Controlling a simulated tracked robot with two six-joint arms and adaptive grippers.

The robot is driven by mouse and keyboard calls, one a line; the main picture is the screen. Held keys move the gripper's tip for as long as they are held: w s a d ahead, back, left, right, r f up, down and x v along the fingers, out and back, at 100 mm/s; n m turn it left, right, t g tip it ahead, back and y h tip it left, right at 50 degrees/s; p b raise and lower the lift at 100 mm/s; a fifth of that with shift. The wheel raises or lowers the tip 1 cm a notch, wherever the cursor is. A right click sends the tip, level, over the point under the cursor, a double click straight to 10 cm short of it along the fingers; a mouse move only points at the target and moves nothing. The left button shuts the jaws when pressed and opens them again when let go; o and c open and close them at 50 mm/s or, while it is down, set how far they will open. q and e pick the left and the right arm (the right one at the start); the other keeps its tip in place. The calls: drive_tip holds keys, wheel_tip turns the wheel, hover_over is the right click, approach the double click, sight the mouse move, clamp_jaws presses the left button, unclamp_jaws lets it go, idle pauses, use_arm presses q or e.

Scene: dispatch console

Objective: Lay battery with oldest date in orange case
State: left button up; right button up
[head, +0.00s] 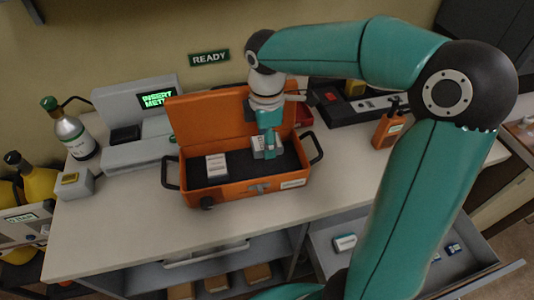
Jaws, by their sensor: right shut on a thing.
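The orange case (190,192) stands open on the table with its lid raised at the back. A pale block with a printed label, which looks like a battery (216,165), lies in the left part of its dark interior. My right gripper (270,148) points down inside the case, right of that block. It is shut on a grey block, likely another battery (258,152), low over or touching the case floor; I cannot tell which. The fingers partly hide it, and no date is readable. My left gripper is not in view.
An open drawer (385,266) at the lower right holds a white block (345,242) and small blue-and-white items. A grey device with a green display (157,99) and a bottle (70,132) stand left. An orange radio (388,128) stands right.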

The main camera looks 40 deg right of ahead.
sight(267, 164)
drive_tip(key=shift+f, duration=2.65)
drive_tip(key=shift+f, duration=0.1)
drive_tip(key=o, duration=1.3)
wheel_tip(267, 164, up, 12)
drive_tip(key=shift+s+r, duration=0.1)
drive_tip(key=shift+r, duration=0.05)
